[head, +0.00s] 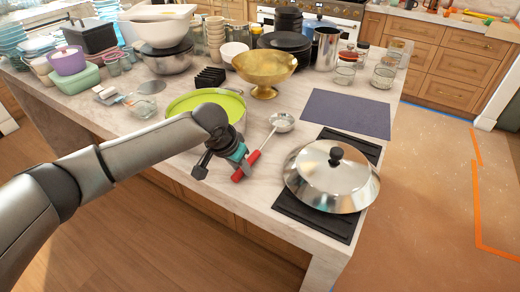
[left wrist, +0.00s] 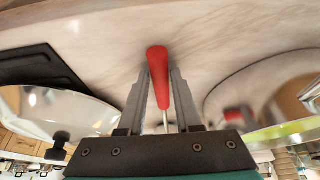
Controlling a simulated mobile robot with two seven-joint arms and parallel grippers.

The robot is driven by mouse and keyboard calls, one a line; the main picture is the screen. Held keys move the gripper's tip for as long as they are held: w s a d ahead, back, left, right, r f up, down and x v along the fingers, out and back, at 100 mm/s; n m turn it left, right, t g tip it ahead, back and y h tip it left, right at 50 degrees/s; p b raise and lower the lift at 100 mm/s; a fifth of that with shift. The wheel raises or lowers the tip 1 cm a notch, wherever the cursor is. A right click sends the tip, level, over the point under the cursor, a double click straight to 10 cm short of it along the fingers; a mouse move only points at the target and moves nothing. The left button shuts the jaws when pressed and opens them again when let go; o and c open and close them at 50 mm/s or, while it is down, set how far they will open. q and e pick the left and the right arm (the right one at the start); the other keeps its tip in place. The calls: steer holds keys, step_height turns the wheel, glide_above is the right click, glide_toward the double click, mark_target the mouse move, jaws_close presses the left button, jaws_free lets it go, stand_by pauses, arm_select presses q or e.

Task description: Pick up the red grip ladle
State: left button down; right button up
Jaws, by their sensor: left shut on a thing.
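The red grip ladle lies across the island's front part, with its steel bowl (head: 282,122) toward the back and its red handle (head: 245,167) toward the front edge. My left gripper (head: 236,160) is at the handle, reaching in from the left. In the left wrist view the red handle (left wrist: 158,75) stands between the two fingers of my left gripper (left wrist: 160,90), which are shut on it. The ladle's bowl is not clear in the left wrist view. The head view does not show whether the handle is clear of the counter. My right gripper is not in view.
A green-lined pot (head: 232,100) stands just behind my left gripper. A steel lid (head: 331,175) sits on a black hob to the right. A gold bowl (head: 264,70) and a dark mat (head: 346,113) are further back. Bare marble (head: 225,190) runs along the front edge.

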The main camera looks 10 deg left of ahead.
arm_select(q)
steer(key=shift+r, duration=0.15)
step_height(320, 180, up, 20)
steer(key=p, duration=0.3)
stand_by(0.4)
steer(key=c, duration=1.1)
jaws_free()
steer(key=shift+c, duration=0.2)
jaws_close()
